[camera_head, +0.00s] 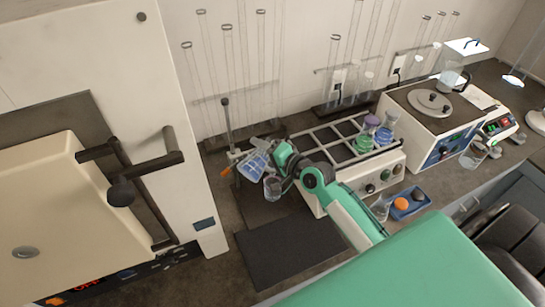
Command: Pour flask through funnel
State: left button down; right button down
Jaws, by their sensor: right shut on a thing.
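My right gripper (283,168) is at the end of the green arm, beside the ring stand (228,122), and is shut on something. A pale-blue, cone-shaped glass piece (253,165) lies tilted just left of the gripper. I cannot tell whether it is the flask or the funnel. A small clear glass vessel (272,188) with dark contents shows just below the gripper. The gripper and wrist partly hide where these pieces meet, so the held one is unclear. No pouring stream can be made out. My left gripper is not in view.
A white shaker (396,160) bears several flasks with coloured contents on its rack. A blue tray (408,203) and a small clear flask (380,208) stand in front. A dark mat (290,249) lies bare. A large cream machine (90,220) stands at the left.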

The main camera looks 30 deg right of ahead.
jog(key=shift+r+m+p, duration=0.25)
jog(key=shift+m+p, duration=0.15)
jog(key=shift+p, duration=0.1)
jog(key=shift+w+d+r+m+y+p, duration=0.1)
jog(key=shift+d+r+m+y+p, duration=0.1)
jog(key=shift+m+p, duration=0.45)
jog(key=shift+d+r+m+y+p, duration=0.1)
jog(key=shift+r+m+y+p, duration=0.1)
jog(key=shift+m+p, duration=0.45)
dwell(4.8)
